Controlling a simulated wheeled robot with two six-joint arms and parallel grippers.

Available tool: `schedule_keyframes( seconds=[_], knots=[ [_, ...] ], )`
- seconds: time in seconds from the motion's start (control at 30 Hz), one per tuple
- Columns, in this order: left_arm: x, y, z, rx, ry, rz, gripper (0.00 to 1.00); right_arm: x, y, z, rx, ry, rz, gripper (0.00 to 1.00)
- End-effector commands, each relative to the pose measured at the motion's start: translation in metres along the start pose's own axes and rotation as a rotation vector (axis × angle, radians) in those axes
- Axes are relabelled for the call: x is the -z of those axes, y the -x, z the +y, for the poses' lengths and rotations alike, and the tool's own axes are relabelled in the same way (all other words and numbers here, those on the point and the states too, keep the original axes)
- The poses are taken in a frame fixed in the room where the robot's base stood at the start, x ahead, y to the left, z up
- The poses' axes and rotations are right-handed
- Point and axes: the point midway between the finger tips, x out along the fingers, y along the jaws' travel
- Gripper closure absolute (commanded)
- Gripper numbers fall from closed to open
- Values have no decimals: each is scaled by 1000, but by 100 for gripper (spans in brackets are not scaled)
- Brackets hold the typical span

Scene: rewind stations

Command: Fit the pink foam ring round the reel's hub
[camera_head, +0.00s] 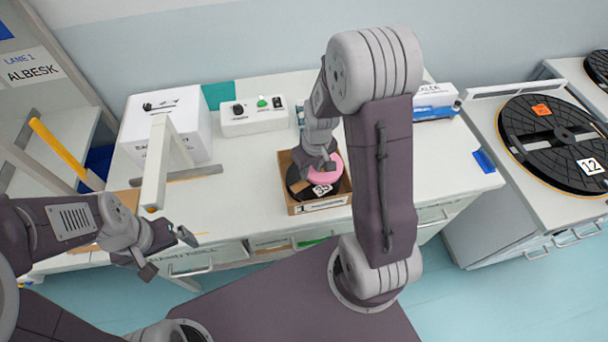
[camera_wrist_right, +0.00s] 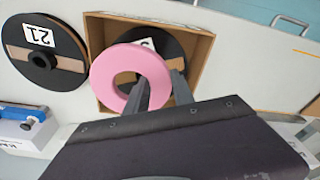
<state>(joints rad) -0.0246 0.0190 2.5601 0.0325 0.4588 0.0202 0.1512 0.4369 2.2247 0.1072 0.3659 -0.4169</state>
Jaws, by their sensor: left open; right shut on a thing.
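The pink foam ring (camera_head: 329,173) is held by my right gripper (camera_head: 320,165), at the cardboard box (camera_head: 318,206). In the right wrist view the ring (camera_wrist_right: 104,75) has its rim between the fingers (camera_wrist_right: 158,82) and overlaps the box's edge. A black reel (camera_head: 297,183) with a white label lies in the box, partly hidden by the ring and gripper. Another black reel (camera_wrist_right: 65,72), labelled 21, lies beside the box with its dark hub (camera_wrist_right: 40,119) bare. The right arm seems to hide it in the head view. My left gripper (camera_head: 170,250) is open and empty at the table's front left.
A white control box (camera_head: 252,122) with knobs and a green button stands behind the cardboard box. A white carton (camera_head: 180,125) stands at the left. A large reel (camera_head: 540,150) labelled 12 lies on the right-hand station. The table right of my right arm is mostly clear.

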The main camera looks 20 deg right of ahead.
Motion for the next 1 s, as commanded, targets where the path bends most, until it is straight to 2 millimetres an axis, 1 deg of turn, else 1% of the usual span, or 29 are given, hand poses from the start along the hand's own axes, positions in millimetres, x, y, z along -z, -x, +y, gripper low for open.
schedule_keyframes(
  seconds=[0.03, 0.1, 0.2, 0.33, 0.43, 0.53, 0.6, 0.8, 1.0],
  knots=[
    [0, 3, 0, 0, 0, 0, 0, 7, -6, -6, 2, 5, -4, 100],
    [0, 4, 0, 0, 0, 0, 0, 16, -14, -11, 1, 3, -2, 100],
    [0, 4, 0, 0, 0, 0, 0, 21, -19, -14, 0, 1, -1, 100],
    [0, 4, 0, 0, 0, 0, 0, 21, -24, -14, 1, 0, -2, 100],
    [0, 4, 0, 0, 0, 0, 0, 17, -43, -14, 1, -1, -6, 100],
    [0, 4, 0, 0, 0, 0, 0, 16, -56, -14, 1, 0, -4, 100],
    [0, 4, 0, 0, 0, 0, 0, 16, -60, -14, 0, 0, -1, 100],
    [0, 3, 0, 0, 0, 0, 0, 17, -60, -14, 0, 0, 1, 100],
    [0, -3, 0, 0, 0, 0, 0, 16, -67, -14, 0, 0, -1, 100]
  ],
)
